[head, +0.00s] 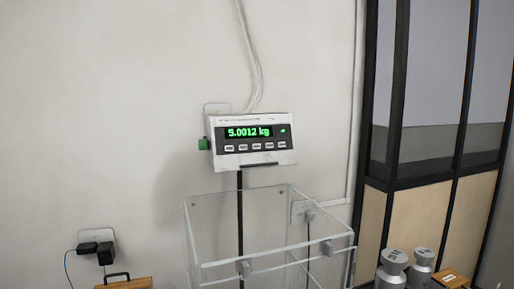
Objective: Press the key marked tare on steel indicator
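The steel indicator (252,158) stands on a dark post against the wall, in the middle of the head view. Its green display (249,132) reads 5.0012 kg. A row of several pale keys (256,146) runs below the display. The key labels are too small to read, so I cannot tell which one is marked tare. A green part (204,144) sticks out at the indicator's left side. Neither of my grippers is in view.
A clear open-topped box (262,266) stands below and in front of the indicator. Metal weights (392,268) are at the lower right beside a wooden block (450,278). A wooden case (124,284) and wall plugs (96,250) are at the lower left.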

